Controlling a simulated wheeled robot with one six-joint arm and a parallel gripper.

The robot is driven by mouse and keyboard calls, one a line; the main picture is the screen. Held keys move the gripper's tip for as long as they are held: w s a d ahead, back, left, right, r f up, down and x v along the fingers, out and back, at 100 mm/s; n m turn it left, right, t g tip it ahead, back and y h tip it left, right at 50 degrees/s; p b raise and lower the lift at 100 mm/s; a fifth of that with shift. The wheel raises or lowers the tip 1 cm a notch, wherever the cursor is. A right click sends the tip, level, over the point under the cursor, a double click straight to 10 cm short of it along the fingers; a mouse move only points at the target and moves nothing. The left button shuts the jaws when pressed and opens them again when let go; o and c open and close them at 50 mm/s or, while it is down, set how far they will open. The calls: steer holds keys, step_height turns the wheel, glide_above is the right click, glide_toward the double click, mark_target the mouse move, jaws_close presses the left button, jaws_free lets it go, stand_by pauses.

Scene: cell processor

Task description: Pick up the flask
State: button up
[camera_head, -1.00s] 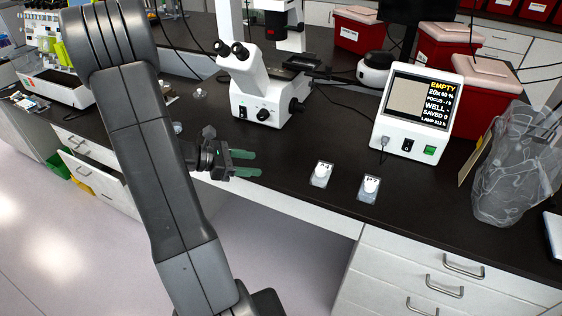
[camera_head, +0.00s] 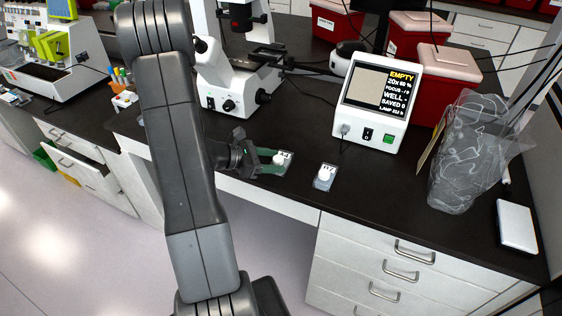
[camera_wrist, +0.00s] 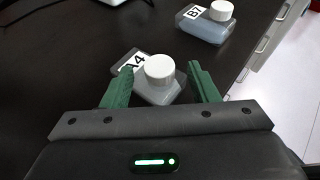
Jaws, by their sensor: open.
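A flask labelled A4, with a white cap, lies on the dark bench top. In the wrist view this A4 flask (camera_wrist: 158,80) sits between the green fingers of my gripper (camera_wrist: 160,88), which are open on either side of it. In the head view my gripper (camera_head: 274,162) reaches the A4 flask (camera_head: 284,158) from the left; the fingers partly cover it. A second flask labelled B7 (camera_head: 325,177) with a white cap lies to the right, apart from the gripper; it also shows at the upper right of the wrist view (camera_wrist: 206,22).
A white microscope (camera_head: 228,85) stands behind the gripper. A white display unit (camera_head: 372,104) reading EMPTY stands behind the flasks. A clear plastic bag (camera_head: 465,155) and a white box (camera_head: 516,226) are at the right. The bench's front edge runs just in front of the flasks.

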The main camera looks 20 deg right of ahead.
steer(key=shift+c, duration=0.2)
steer(key=c, duration=1)
steer(key=shift+r, duration=0.15)
step_height(320, 180, up, 10)
steer(key=shift+f+b, duration=0.1)
steer(key=shift+b, duration=0.35)
steer(key=o, duration=0.4)
jaws_close()
